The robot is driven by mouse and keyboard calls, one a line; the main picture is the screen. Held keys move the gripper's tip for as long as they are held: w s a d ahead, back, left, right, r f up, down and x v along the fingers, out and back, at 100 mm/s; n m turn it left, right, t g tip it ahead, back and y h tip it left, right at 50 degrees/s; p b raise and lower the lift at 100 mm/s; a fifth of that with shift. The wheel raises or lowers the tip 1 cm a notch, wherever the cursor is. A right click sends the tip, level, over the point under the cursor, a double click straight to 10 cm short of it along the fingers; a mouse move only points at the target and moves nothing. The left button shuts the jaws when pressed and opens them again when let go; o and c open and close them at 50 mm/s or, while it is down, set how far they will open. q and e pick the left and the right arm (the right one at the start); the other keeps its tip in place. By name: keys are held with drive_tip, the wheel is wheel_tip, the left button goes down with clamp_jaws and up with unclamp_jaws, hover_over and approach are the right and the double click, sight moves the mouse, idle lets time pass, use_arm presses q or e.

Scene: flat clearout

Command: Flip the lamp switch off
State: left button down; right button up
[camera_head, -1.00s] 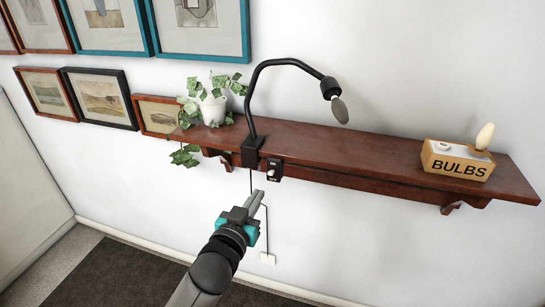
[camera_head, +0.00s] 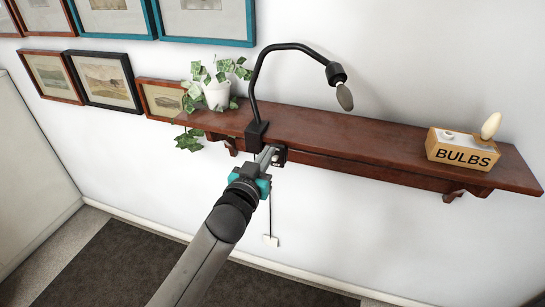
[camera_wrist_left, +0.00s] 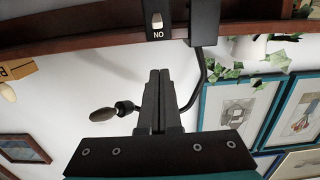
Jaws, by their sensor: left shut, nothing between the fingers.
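The black gooseneck lamp (camera_head: 257,75) is clamped to the front edge of the wooden shelf, with a dull grey bulb (camera_head: 344,97) at its end. Its small black switch box (camera_head: 281,155) is on the shelf front just right of the clamp, partly hidden by my gripper. In the left wrist view, which is upside down, the pale switch lever (camera_wrist_left: 157,20) shows next to the word ON. My left gripper (camera_head: 268,153) is shut and empty, its tips close to the switch. The wrist view shows the shut fingers (camera_wrist_left: 160,74); contact cannot be told.
The shelf (camera_head: 370,143) also holds a potted ivy (camera_head: 217,94) left of the lamp and a BULBS box (camera_head: 462,151) at the right. Framed pictures (camera_head: 103,80) hang at the left. A cord hangs below the switch to a wall plate (camera_head: 271,240).

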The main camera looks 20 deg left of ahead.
sight(275, 157)
use_arm(q)
drive_tip(key=w, duration=0.6)
drive_tip(key=shift+d+f, duration=0.1)
drive_tip(key=shift+s+f+b, duration=0.1)
drive_tip(key=shift+s+f, duration=0.2)
drive_tip(key=shift+f, duration=0.35)
drive_tip(key=shift+s+f+b, duration=0.15)
drive_tip(key=shift+s+f, duration=0.1)
drive_tip(key=shift+f, duration=0.35)
drive_tip(key=shift+s+f+b, duration=0.1)
drive_tip(key=shift+s+f, duration=0.2)
drive_tip(key=shift+f, duration=0.35)
use_arm(e)
drive_tip(key=shift+w+f, duration=0.1)
drive_tip(key=shift+f, duration=0.25)
